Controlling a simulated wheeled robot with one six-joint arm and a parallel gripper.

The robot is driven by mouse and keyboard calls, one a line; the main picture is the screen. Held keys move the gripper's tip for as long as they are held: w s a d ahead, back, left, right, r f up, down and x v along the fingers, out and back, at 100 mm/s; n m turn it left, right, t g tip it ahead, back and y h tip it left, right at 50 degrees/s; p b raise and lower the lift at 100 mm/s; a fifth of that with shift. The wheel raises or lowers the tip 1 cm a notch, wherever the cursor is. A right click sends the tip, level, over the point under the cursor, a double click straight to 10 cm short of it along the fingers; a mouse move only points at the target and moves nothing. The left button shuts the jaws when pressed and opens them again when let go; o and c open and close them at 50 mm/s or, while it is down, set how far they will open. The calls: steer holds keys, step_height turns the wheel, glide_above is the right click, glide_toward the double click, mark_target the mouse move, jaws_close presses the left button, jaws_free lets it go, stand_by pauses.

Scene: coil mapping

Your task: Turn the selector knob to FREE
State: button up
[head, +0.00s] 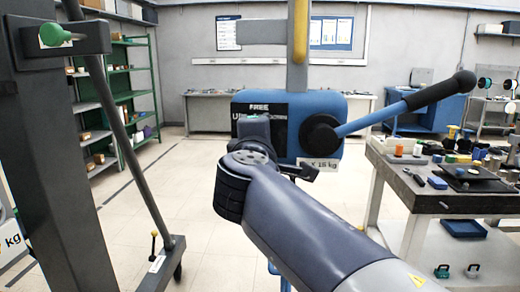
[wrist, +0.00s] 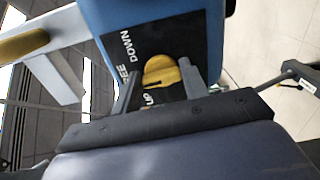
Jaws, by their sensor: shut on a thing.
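The yellow selector knob (wrist: 162,71) sits on a black label plate (wrist: 160,42) on the blue housing (wrist: 102,14). My gripper (wrist: 159,70) has one finger on each side of the knob and is shut on it. A dark mark shows on the knob's near side; I cannot tell surely which word it points at. In the wrist view DOWN and UP are readable, and FREE is partly covered by the left finger. In the head view the blue housing (head: 350,110) carries the label plate (head: 260,108) with FREE at its top; my wrist hides the knob.
A black-handled lever (head: 405,105) sticks out right from the housing's round hub. A yellow and grey post (head: 300,40) rises above it. A cluttered workbench (head: 400,180) stands at the right, a grey column (head: 60,160) at the left.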

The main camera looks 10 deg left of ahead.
steer(key=shift+m+b, duration=0.3)
steer(key=shift+m, duration=0.1)
steer(key=o, duration=1)
steer(key=s, duration=0.7)
steer(key=s+b, duration=0.1)
steer(key=s, duration=0.2)
steer(key=shift+s+d, duration=0.3)
steer(key=shift+s, duration=0.1)
steer(key=w, duration=0.3)
steer(key=w+p, duration=0.1)
steer(key=w, duration=0.7)
steer(key=shift+a, duration=0.3)
steer(key=shift+s, duration=0.1)
